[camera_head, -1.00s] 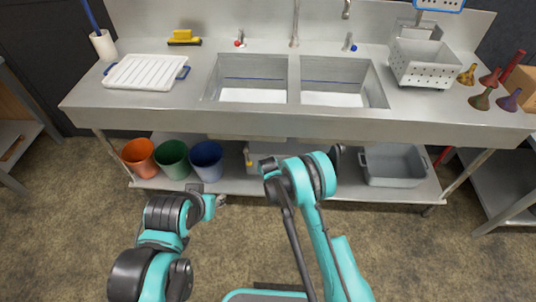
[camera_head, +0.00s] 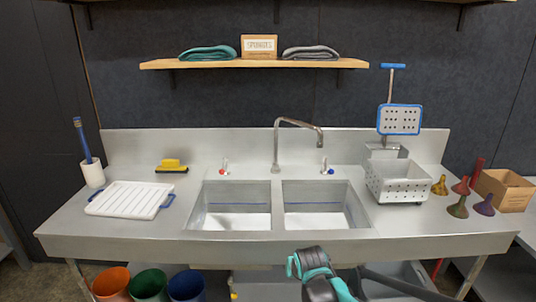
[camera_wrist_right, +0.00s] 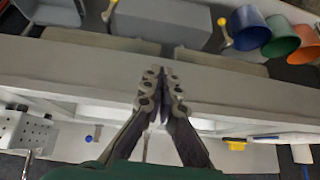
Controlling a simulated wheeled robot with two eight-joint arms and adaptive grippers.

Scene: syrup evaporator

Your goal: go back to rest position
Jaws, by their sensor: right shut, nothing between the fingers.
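My right gripper (camera_wrist_right: 162,76) shows in the right wrist view with its two fingers together and nothing between them. It is in front of the grey edge of the sink counter (camera_wrist_right: 60,66); I cannot tell the exact gap. In the head view, part of my teal and black right arm (camera_head: 318,272) rises at the bottom, in front of the counter's front edge. I cannot make out the right fingertips there. My left arm and gripper are out of both current views.
The steel sink counter (camera_head: 130,244) spans the head view. On it stand a white drying rack (camera_head: 130,199), a perforated basket (camera_head: 397,183), several funnels (camera_head: 461,187) and a cardboard box (camera_head: 506,190). Orange (camera_head: 111,284), green (camera_head: 149,286) and blue (camera_head: 186,286) buckets sit below. A shelf (camera_head: 215,64) is above.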

